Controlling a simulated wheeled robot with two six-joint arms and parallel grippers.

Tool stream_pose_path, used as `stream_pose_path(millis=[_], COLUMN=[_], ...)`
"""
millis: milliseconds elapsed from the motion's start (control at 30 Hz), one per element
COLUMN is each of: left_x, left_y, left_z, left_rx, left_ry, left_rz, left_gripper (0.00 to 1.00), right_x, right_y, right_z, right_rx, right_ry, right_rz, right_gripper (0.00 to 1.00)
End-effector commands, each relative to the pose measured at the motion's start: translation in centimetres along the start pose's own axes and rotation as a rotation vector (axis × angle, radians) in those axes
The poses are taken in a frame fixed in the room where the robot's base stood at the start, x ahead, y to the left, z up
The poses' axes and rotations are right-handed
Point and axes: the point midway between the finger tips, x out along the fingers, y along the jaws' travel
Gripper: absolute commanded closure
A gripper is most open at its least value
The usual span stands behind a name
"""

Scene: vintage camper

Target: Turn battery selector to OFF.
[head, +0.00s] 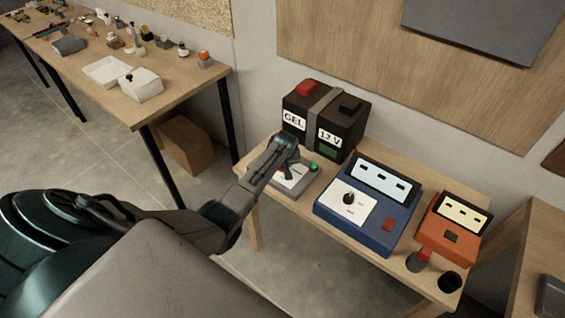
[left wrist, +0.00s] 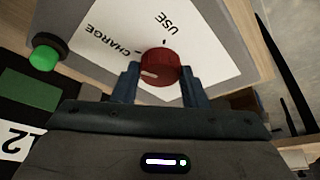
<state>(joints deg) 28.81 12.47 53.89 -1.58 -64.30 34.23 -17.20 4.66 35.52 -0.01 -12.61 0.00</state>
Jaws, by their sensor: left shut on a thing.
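The battery selector is a grey box with a white plate (head: 288,183) on the small wooden table, in front of the black battery. In the left wrist view its red knob (left wrist: 160,67) sits between the two fingers of my left gripper (left wrist: 160,85), which is shut on it. The knob's white mark points to the left in that view, a little below the CHARGE label (left wrist: 110,42). The USE label (left wrist: 175,27) is above the knob. No OFF label is visible. My right gripper is out of view.
The battery (head: 325,117) stands close behind the selector. A green button (left wrist: 43,58) is on the selector box. A blue device (head: 368,207) with a black knob and an orange device (head: 452,230) stand to the right. A cluttered workbench (head: 150,110) is at the left.

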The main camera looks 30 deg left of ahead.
Motion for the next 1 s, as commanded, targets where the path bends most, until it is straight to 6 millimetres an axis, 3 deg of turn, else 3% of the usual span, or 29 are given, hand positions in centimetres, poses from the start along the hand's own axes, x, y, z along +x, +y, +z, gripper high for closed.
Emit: stream_pose_path(millis=[467, 1000], left_x=[0.2, 0.4], left_y=[0.4, 0.6], left_z=[-0.1, -0.2], left_rx=[-0.418, -0.878], left_ry=[0.0, 0.0], left_rz=[-0.172, -0.363], left_gripper=[0.84, 0.84], right_x=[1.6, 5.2], right_y=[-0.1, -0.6], right_z=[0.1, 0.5], right_rx=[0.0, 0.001], right_ry=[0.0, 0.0], right_rz=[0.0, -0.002], right_gripper=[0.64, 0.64])
